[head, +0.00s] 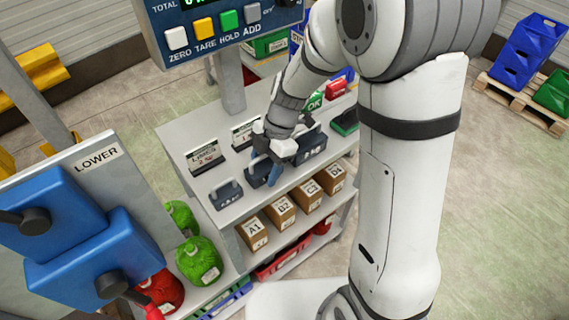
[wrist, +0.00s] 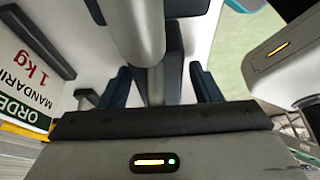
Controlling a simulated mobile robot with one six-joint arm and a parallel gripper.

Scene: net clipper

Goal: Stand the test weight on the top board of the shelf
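Several dark grey weights with handles stand in a row on the top board (head: 180,140) of the shelf: a small one (head: 226,195) at the near left, one (head: 255,176) by my gripper, and another (head: 312,146) to the right. I cannot tell which is the test weight. My gripper (head: 268,170) reaches down over the second weight. In the wrist view, my gripper's blue fingers (wrist: 161,86) stand apart, with a dark upright part (wrist: 172,75) and a pale rounded bar between them. Gaps show beside the dark part. The fingertips' contact is hidden.
Price cards (head: 206,158) stand behind the weights. Several labelled cartons, including A1 (head: 252,232), fill the board below. Green bags (head: 198,260) sit low beside the shelf.

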